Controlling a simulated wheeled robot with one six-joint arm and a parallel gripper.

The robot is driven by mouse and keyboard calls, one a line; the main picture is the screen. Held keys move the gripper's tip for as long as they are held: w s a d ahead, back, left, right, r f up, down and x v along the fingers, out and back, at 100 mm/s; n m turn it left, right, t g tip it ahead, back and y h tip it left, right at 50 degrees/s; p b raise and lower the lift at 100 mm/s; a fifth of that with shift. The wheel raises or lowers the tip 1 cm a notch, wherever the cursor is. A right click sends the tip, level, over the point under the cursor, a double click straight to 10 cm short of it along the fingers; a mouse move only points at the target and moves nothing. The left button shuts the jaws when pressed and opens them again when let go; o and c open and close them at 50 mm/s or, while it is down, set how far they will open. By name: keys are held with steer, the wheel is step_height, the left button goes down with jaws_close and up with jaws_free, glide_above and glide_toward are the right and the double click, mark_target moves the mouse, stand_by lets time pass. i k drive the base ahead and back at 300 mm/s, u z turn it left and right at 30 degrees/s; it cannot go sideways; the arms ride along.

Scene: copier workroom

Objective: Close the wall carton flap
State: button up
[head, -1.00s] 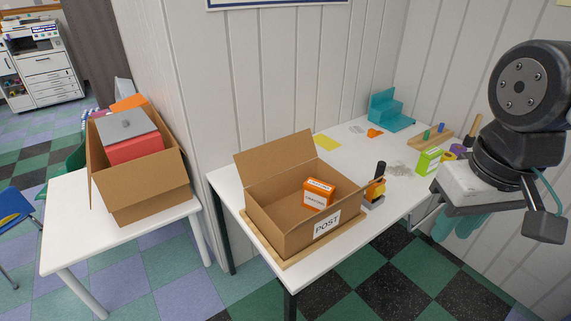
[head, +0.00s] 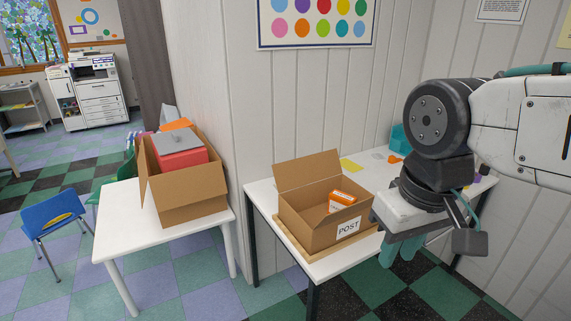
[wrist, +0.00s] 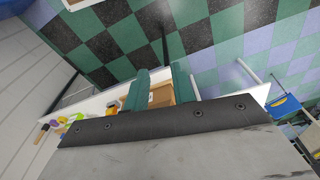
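The open brown carton (head: 312,229) with a POST label (head: 348,229) stands on a white table beside the wall. Its wall-side flap (head: 307,170) stands up and leans back toward the wall. An orange-and-white box (head: 341,200) is inside the carton. My gripper (head: 402,250) hangs in front of and to the right of the carton, apart from it, with teal fingers pointing down. In the wrist view the fingers (wrist: 161,85) are apart with nothing held, and part of the carton (wrist: 160,96) shows between them, farther off.
A wooden board (head: 285,236) lies under the carton. A second carton (head: 190,195) holding a red box (head: 178,158) stands on another white table (head: 120,235) at left. A blue chair (head: 55,213) stands farther left. The checkered floor in front is clear.

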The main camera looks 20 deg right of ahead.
mark_target(290, 175)
steer(key=i, duration=0.95)
